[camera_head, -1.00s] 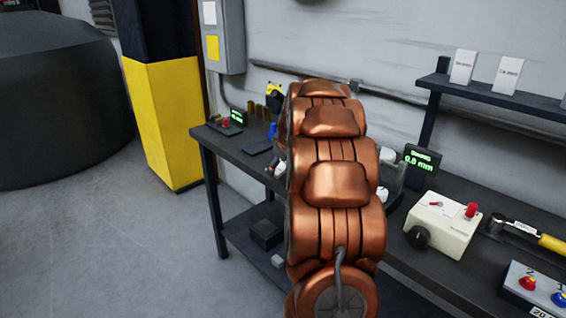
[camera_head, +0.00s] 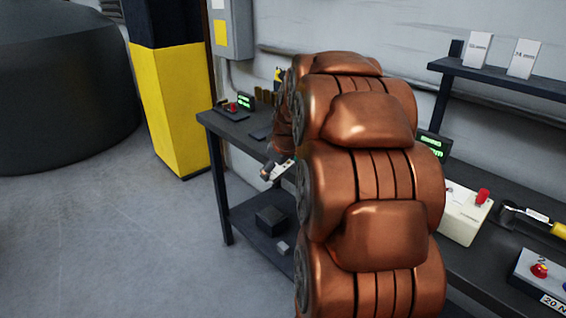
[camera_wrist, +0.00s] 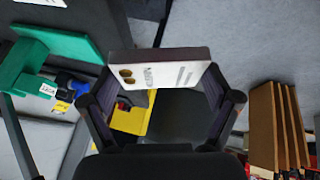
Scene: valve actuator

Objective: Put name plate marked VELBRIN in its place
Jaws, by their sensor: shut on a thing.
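In the wrist view, my gripper (camera_wrist: 162,80) is shut on a plate (camera_wrist: 175,76) with a pale face and dark brown edges. The face has two brass-coloured round spots at its left end and small dark lettering that is too blurred to read surely. The plate spans the gap between the two fingers and is tilted slightly. In the head view my copper arm covers the middle of the bench, and the gripper is mostly hidden. I cannot make out the plate's place in either view.
The dark bench (camera_head: 232,122) runs along the wall. A cream box with a red knob (camera_head: 462,215) and a yellow-handled tool (camera_head: 557,229) lie right of my arm. The wrist view shows a green bracket (camera_wrist: 75,42) and upright brown panels (camera_wrist: 275,125).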

